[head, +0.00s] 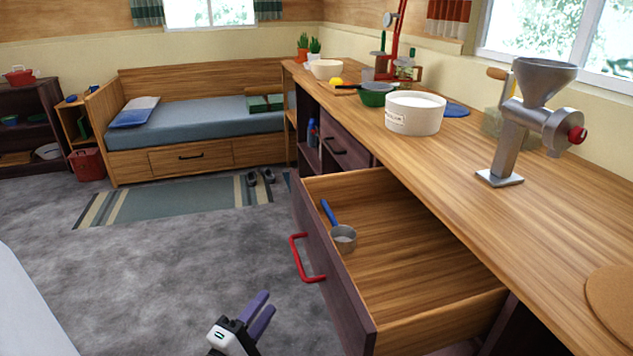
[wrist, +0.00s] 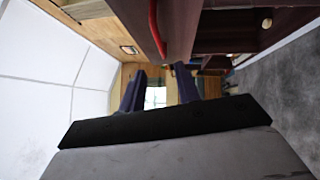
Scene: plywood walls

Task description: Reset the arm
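My gripper (head: 266,302) shows at the bottom of the head view, in front of the open drawer and to the left of its front. Its two purple fingers are apart with nothing between them. In the wrist view my gripper (wrist: 160,78) also shows its fingers spread and empty. The wooden drawer (head: 420,290) is pulled out under the counter. Its red handle (head: 304,260) is up and right of the gripper, apart from it. The red handle (wrist: 156,28) also shows in the wrist view, beyond the fingers.
The counter (head: 480,215) carries a metal grinder (head: 520,130), a white pot (head: 415,113) and a green bowl (head: 377,96). A bed (head: 200,125) stands at the back. Grey carpet (head: 150,270) is clear left of the drawer.

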